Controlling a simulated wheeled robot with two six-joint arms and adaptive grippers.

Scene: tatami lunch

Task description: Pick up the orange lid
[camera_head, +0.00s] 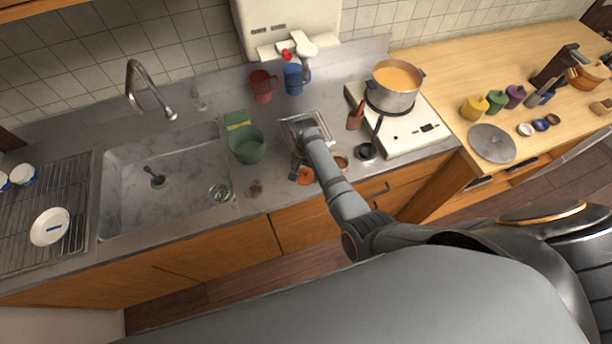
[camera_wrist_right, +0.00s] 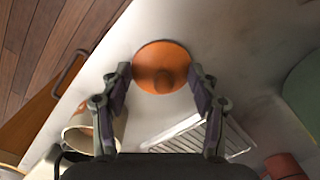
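The orange lid (camera_head: 306,176) lies on the grey counter near its front edge, partly hidden by my right gripper. In the right wrist view the round orange lid (camera_wrist_right: 161,60) shows flat on the counter, with a darker patch in its middle. My right gripper (camera_wrist_right: 160,76) is open above it, one fingertip at each side of the lid. Whether the fingertips touch the rim I cannot tell. In the head view my right gripper (camera_head: 298,165) is small and mostly behind its own wrist. My left gripper is not in view.
A wire tray (camera_head: 290,125) lies behind my right gripper. A green container (camera_head: 247,145) stands left, a small brownish cup (camera_head: 341,161) right. A stove (camera_head: 412,130) with an orange-filled pot (camera_head: 393,95) is further right. A sink (camera_head: 165,180) is on the left.

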